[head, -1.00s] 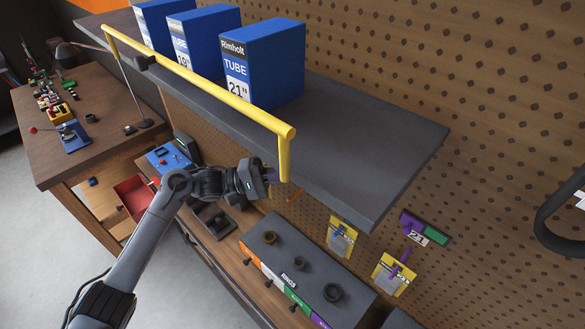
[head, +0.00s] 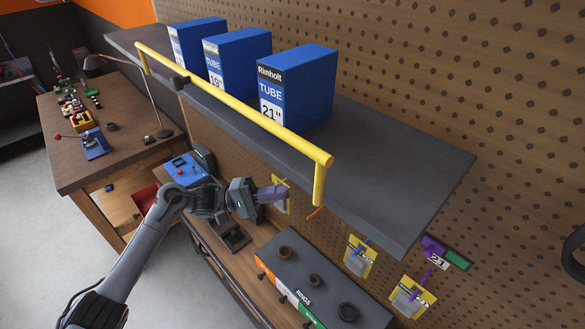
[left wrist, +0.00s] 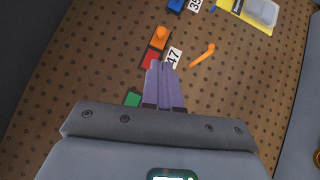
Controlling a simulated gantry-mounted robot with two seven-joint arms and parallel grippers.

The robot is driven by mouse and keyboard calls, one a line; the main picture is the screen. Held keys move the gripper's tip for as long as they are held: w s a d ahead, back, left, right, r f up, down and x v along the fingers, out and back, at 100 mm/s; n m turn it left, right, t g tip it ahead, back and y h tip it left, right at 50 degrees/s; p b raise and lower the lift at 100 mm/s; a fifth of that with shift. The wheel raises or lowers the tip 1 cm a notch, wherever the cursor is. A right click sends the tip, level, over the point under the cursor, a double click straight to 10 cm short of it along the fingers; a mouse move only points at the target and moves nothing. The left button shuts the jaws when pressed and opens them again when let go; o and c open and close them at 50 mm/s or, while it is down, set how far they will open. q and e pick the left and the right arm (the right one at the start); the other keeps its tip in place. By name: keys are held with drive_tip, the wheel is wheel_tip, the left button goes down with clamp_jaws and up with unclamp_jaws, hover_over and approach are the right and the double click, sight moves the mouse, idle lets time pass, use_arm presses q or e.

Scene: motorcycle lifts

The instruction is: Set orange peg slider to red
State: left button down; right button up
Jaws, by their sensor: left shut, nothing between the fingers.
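The orange peg (left wrist: 203,55) sticks out from the pegboard in the left wrist view, right of a white tag (left wrist: 173,57) reading 47. It also shows under the shelf in the head view (head: 315,212). Left of the tag is a coloured strip: an orange block (left wrist: 160,38) with a round raised spot, a red block (left wrist: 153,60) below it, and a green piece (left wrist: 132,98) lower down. My left gripper (left wrist: 160,66) is shut and empty. Its fingertips overlap the red block's lower edge in the picture; contact cannot be told. The fingers hide the strip between red and green.
A dark shelf with a yellow rail (head: 235,102) and blue tube boxes (head: 300,85) overhangs my left gripper. A purple peg (head: 421,283) with packets hangs to the right. A rings box (head: 308,285) stands on the bench below. A blue-hooked packet (head: 359,256) hangs nearby.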

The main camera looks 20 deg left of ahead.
use_arm(q)
drive_tip(key=shift+f, duration=0.1)
drive_tip(key=s+d+f+n+p, duration=0.3)
drive_tip(key=s+f, duration=0.3)
drive_tip(key=f, duration=0.3)
drive_tip(key=s+d+f+t+y+p, duration=0.2)
drive_tip(key=s+d+f+y+p, duration=0.15)
drive_tip(key=s+d, duration=0.35)
drive_tip(key=s+d+f+t+y+p, duration=0.1)
drive_tip(key=s+d+f+y+p, duration=0.25)
drive_tip(key=s, duration=0.65)
drive_tip(key=s+a+r+m+g+y, duration=0.4)
drive_tip(key=s+a+m+g+y, duration=0.2)
drive_tip(key=s+a+m+y, duration=0.5)
drive_tip(key=shift+a+y, duration=0.4)
drive_tip(key=shift+a, duration=1.55)
